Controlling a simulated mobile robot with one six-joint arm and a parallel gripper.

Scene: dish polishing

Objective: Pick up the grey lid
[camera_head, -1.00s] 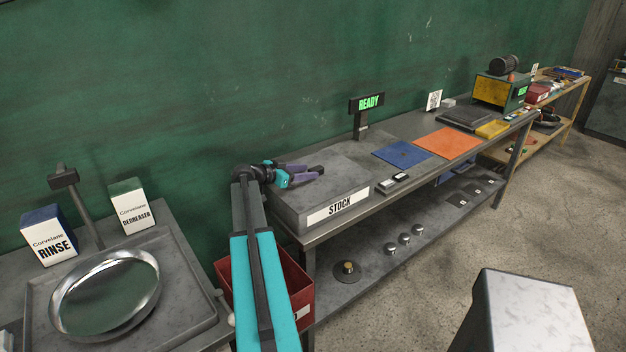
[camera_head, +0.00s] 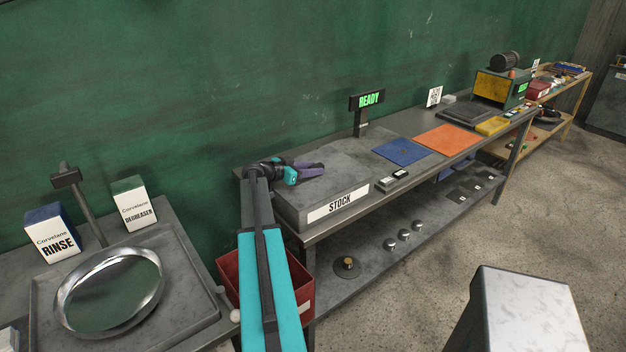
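A grey, flat-topped box labelled STOCK (camera_head: 350,207) stands at the near end of the long bench. Its grey top (camera_head: 325,192) looks closed and may be the grey lid; I cannot tell whether it is a separate piece. My gripper (camera_head: 322,169), with purple fingers on a teal wrist, is at the back part of this top, low over it or touching it. The fingers are small and seen from the side, so their gap and anything between them are unclear.
Blue (camera_head: 403,151) and orange mats (camera_head: 446,139) lie to the right. A shiny dish (camera_head: 112,290) sits in a tray at left. A red bin (camera_head: 307,290) is below my arm. Knobs stand on the lower shelf.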

